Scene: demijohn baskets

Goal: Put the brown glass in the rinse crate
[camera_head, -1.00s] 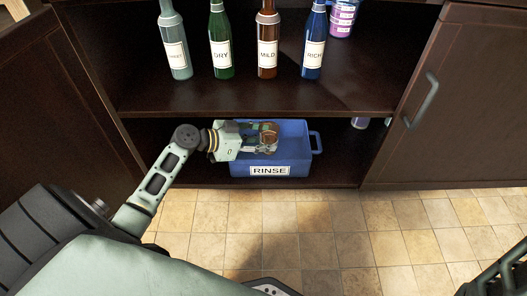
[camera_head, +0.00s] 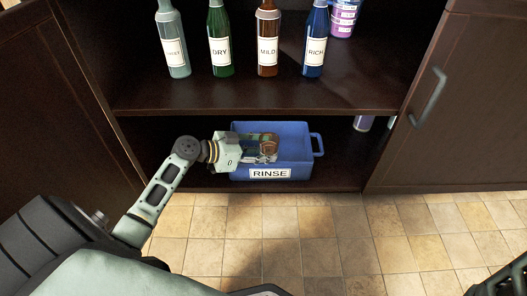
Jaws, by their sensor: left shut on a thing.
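The blue rinse crate (camera_head: 302,156), with a white RINSE label on its front, stands on the lower shelf of the cabinet. My left gripper (camera_head: 266,151) reaches in from the left over the left part of the crate. It is shut on the brown glass (camera_head: 269,142), which shows as a small brown patch between and beyond the fingers. The fingers hide much of the glass. It is at about the level of the crate's opening; I cannot tell whether it touches the crate's floor.
On the upper shelf stand a grey-green bottle (camera_head: 173,50), a green bottle (camera_head: 219,50), a brown MILD bottle (camera_head: 267,50) and a blue RICH bottle (camera_head: 314,50). A purple-and-white container (camera_head: 343,17) is behind. A can (camera_head: 362,122) stands right of the crate. A cabinet door (camera_head: 455,110) is at right.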

